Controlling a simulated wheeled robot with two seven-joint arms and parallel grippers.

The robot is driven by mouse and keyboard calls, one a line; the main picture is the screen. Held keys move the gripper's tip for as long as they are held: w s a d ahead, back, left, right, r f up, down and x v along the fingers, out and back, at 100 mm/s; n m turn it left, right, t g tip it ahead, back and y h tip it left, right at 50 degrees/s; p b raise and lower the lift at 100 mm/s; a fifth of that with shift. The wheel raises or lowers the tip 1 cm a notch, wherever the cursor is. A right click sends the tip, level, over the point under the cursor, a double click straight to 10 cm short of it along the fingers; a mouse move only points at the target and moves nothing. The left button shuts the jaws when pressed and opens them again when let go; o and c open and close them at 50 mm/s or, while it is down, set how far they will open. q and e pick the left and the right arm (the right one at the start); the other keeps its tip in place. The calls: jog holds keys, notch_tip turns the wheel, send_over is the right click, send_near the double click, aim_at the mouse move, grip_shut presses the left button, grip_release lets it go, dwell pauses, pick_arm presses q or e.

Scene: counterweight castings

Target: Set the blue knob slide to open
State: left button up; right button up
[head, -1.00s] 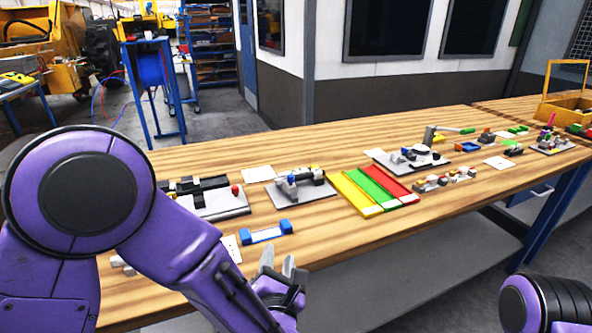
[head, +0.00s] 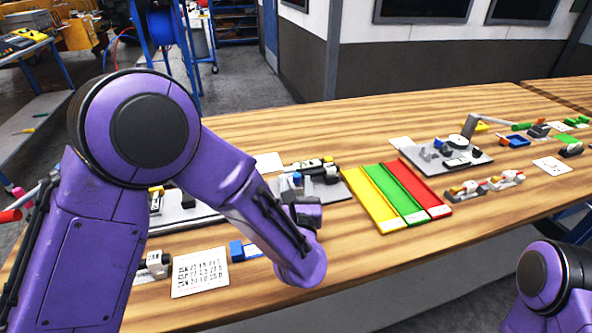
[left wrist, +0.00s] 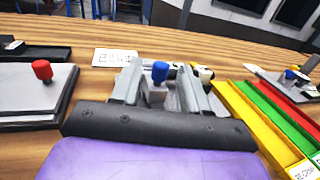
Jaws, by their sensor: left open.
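The blue knob (left wrist: 160,72) stands upright on a grey block in the left wrist view, and it also shows small in the head view (head: 297,179). It belongs to a device on a grey base plate (head: 333,190), partly hidden by my arm in the head view. My left gripper (left wrist: 160,80) is open, with one finger on each side of the knob in the picture; I cannot tell whether they touch it. In the head view the left gripper (head: 302,203) is over the near part of this device. My right gripper is out of view.
A red-knobbed device (left wrist: 42,75) stands to the left. Yellow (head: 370,200), green (head: 397,193) and red (head: 420,190) trays lie to the right. A printed card (head: 200,272) and a blue-ended part (head: 240,250) lie in front. Another device (head: 455,155) stands farther right.

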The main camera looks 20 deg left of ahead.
aim_at(298, 180)
pick_arm(q)
jog(key=x, duration=0.2)
jog(key=f+x, duration=0.1)
jog(key=x, duration=0.2)
jog(key=shift+d+p, duration=0.2)
jog(key=shift+p, duration=0.1)
jog(key=shift+s+r, duration=0.2)
jog(key=shift+s, duration=0.05)
jog(key=shift+w+f, duration=0.1)
jog(key=shift+w, duration=0.05)
grip_shut()
jog(key=shift+s+d+f+b, duration=0.2)
jog(key=shift+s+d+b, duration=0.05)
jog(key=shift+s+b, duration=0.2)
jog(key=shift+s+d, duration=0.25)
jog(key=shift+s, duration=0.15)
jog(key=shift+r, duration=0.1)
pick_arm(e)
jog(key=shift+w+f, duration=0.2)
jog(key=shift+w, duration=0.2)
pick_arm(q)
grip_release()
jog(key=shift+s+d+r, duration=0.1)
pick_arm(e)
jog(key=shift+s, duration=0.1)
